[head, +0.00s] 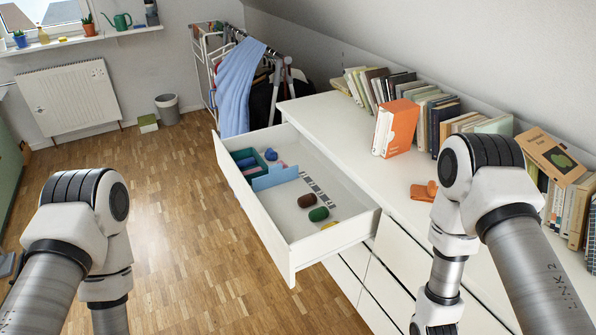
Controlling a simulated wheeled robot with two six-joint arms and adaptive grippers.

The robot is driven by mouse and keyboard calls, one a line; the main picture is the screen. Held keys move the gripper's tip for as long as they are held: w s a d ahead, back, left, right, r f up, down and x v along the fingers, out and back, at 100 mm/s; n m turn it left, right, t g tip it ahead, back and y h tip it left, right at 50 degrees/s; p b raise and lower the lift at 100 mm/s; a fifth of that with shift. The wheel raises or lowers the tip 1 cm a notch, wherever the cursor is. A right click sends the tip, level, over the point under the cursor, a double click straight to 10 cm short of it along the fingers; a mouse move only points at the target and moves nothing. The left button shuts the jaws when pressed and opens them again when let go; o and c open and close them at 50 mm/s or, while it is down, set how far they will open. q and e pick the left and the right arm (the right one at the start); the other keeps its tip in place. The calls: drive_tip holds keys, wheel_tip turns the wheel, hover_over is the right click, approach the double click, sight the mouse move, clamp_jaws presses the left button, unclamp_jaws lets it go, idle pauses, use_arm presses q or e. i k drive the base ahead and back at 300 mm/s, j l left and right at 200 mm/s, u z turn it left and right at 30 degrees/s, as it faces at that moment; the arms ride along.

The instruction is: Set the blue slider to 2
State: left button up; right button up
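A white drawer (248,200) is pulled out of the white dresser. The blue slider (275,179) is an upright blue divider standing across the drawer, nearer its far left end. A strip of dark and light marks (318,188) lies on the drawer floor to its right; its numbers are too small to read. Both of my arms show, one on each side of the drawer, bent with their lower links pointing down. Both grippers are out of the picture below, and nothing of mine touches the slider.
Left of the slider are a dark green box (243,160) and a small blue thing (271,154). Right of it lie a brown object (307,201), a green one (318,214) and a yellow one (329,225). Books (395,127) and an orange item (424,191) are on the dresser top (335,125).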

sight(277, 175)
drive_tip(key=i+j+z, duration=0.15)
drive_tip(key=z, duration=0.2)
drive_tip(key=i+j+z, duration=0.5)
drive_tip(key=z, duration=0.2)
drive_tip(key=i+j, duration=0.45)
drive_tip(key=i+j+z, duration=0.1)
drive_tip(key=i+j, duration=0.35)
drive_tip(key=j, duration=0.2)
